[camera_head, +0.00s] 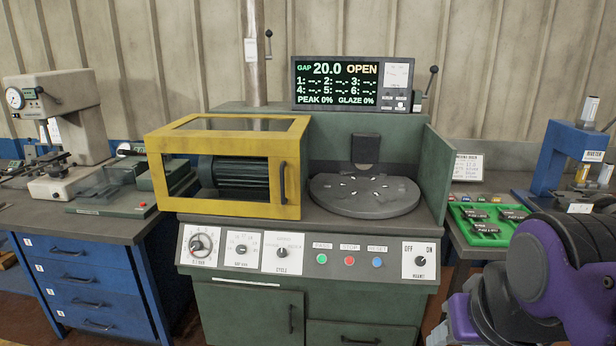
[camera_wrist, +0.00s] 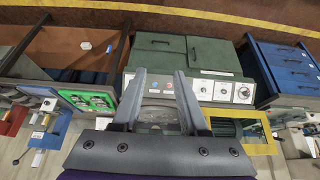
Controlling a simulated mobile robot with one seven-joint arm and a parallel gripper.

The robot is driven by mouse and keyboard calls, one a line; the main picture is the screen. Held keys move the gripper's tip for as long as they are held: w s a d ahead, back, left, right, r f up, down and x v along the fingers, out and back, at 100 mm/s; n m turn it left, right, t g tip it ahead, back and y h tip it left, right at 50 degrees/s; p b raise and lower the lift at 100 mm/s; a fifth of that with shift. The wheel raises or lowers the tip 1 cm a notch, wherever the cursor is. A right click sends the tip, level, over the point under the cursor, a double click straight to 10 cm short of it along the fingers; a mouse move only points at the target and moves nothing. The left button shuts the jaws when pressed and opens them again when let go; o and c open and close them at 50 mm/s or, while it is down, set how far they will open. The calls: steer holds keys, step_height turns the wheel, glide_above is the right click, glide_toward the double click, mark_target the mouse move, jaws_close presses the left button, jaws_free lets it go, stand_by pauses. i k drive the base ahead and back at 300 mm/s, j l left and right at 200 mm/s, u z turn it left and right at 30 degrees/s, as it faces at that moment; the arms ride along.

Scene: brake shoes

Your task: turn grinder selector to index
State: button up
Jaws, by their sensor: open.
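The grinder (camera_head: 335,285) is a green machine with a row of controls on its sloped front panel. The selector (camera_head: 282,253) is a small black knob on a white plate marked CYCLE, left of the push buttons. The small lettering around it and its exact pointing direction are too small to read. The selector also shows in the wrist view (camera_wrist: 204,88), which sees the panel upside down. My gripper (camera_wrist: 160,75) is open and empty, its fingers spread in front of the machine and apart from the selector. The head view does not show its fingers.
Two other dials (camera_head: 200,245) (camera_head: 242,249) sit left of the selector. Green, red and blue buttons (camera_head: 350,260) and a magnet switch (camera_head: 420,260) sit right. A yellow guard (camera_head: 222,210) and a round table (camera_head: 365,194) are above. A green tray (camera_head: 490,222) stands right.

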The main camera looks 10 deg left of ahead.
mark_target(282, 253)
steer(key=i+j, duration=0.25)
steer(key=j, duration=0.15)
steer(key=i+j, duration=0.2)
steer(key=j, duration=0.25)
steer(key=i+j+u, duration=0.1)
steer(key=i+j, duration=0.15)
steer(key=j, duration=0.15)
